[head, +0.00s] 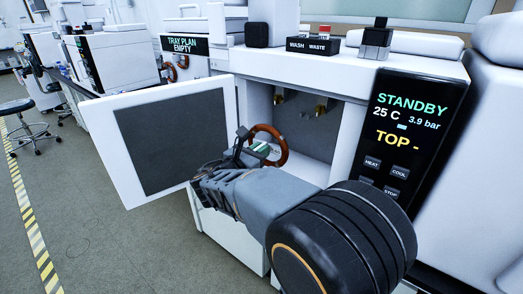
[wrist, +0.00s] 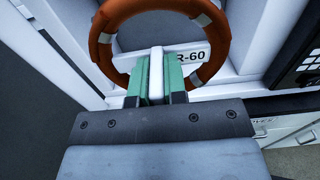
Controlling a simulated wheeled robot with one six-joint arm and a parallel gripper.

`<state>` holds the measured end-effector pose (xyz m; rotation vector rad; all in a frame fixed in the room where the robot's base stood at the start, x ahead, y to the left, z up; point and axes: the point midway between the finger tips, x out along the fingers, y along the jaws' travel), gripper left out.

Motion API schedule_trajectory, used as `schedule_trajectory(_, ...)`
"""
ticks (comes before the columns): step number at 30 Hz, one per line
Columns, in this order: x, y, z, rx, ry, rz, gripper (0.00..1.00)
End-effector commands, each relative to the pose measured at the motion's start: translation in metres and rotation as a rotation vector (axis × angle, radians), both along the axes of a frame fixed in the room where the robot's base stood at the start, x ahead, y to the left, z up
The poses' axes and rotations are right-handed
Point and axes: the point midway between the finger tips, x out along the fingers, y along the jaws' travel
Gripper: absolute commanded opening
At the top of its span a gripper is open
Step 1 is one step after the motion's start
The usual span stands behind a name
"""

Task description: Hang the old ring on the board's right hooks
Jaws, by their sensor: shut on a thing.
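The ring (head: 281,140) is orange-brown with pale bands. My gripper (head: 252,151) is shut on it, in front of the open compartment of the near instrument. In the wrist view the ring (wrist: 103,52) stands upright beyond the green finger pads of my gripper (wrist: 156,80); a white piece sits between the pads. The lower part of the ring is partly hidden by the fingers. A pale board (head: 199,66) stands at the back left under a black sign reading "TRAY PLAN EMPTY" (head: 185,46). Small red-brown curved things (head: 183,62) show at its left; its hooks are too small to make out.
The instrument's door (head: 155,135) is swung open to the left. Brass fittings (head: 320,106) show inside the dark compartment. A display (head: 410,118) reads "STANDBY". A "WASH WASTE" block (head: 312,46) stands on top. A stool (head: 28,130) and clear floor are at left.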

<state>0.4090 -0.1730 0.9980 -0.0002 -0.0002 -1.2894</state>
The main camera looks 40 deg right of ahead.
Motion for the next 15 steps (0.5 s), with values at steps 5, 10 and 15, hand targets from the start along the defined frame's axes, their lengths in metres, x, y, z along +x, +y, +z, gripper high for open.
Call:
schedule_trajectory(5, 0.0, 0.0, 0.0, 0.0, 0.0, 0.0, 0.0)
schedule_trajectory(10, -0.002, 0.01, 0.001, 0.001, 0.0, 0.005, 0.0)
schedule_trajectory(15, -0.008, 0.031, 0.002, 0.001, -0.001, 0.005, 0.0)
